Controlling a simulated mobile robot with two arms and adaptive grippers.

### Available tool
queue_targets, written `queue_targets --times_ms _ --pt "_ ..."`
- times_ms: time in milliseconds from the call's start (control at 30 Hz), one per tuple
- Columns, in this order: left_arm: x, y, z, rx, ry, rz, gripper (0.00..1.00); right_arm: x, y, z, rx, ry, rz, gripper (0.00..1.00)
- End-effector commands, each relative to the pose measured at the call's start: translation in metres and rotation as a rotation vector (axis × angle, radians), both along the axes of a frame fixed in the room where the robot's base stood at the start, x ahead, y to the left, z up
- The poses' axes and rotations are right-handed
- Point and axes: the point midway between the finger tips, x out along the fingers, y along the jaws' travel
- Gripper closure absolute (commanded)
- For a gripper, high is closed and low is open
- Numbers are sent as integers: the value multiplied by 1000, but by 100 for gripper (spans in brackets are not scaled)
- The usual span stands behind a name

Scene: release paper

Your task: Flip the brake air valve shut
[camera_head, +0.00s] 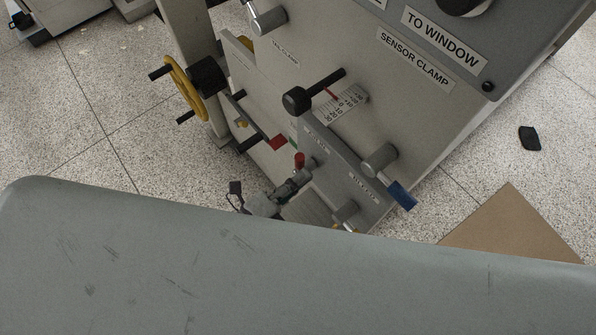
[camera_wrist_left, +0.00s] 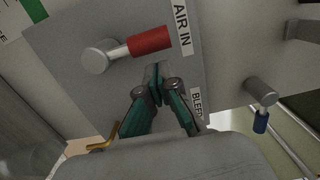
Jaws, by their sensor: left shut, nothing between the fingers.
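A valve with a red handle (camera_wrist_left: 150,41) and a grey round pivot stands beside an AIR IN label in the left wrist view. In the head view its red handle (camera_head: 299,160) shows on the lower grey panel. No label naming the brake is legible. My left gripper (camera_wrist_left: 158,82) is shut and empty, its fingertips just below the red handle; contact cannot be told. In the head view the left gripper (camera_head: 297,181) is small, beside that panel, with its arm largely hidden. My right gripper is not in view.
A blue-handled lever (camera_head: 402,196) sits right on the panel. A red-tipped lever (camera_head: 276,142), a black knob (camera_head: 296,100) and a yellow handwheel (camera_head: 184,88) are nearby. A large scratched grey surface (camera_head: 300,290) blocks the bottom of the head view. Cardboard (camera_head: 510,230) lies on the floor.

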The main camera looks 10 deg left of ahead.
Motion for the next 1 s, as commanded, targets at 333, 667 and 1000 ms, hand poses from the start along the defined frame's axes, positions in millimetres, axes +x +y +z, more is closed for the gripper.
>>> queue_targets --times_ms 333,667,1000 --pt "6 5 0 0 1 -1 100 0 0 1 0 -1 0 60" --pt "7 7 2 -18 16 -1 100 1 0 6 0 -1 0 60" --pt "10 10 3 -61 53 1 100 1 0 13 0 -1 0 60"
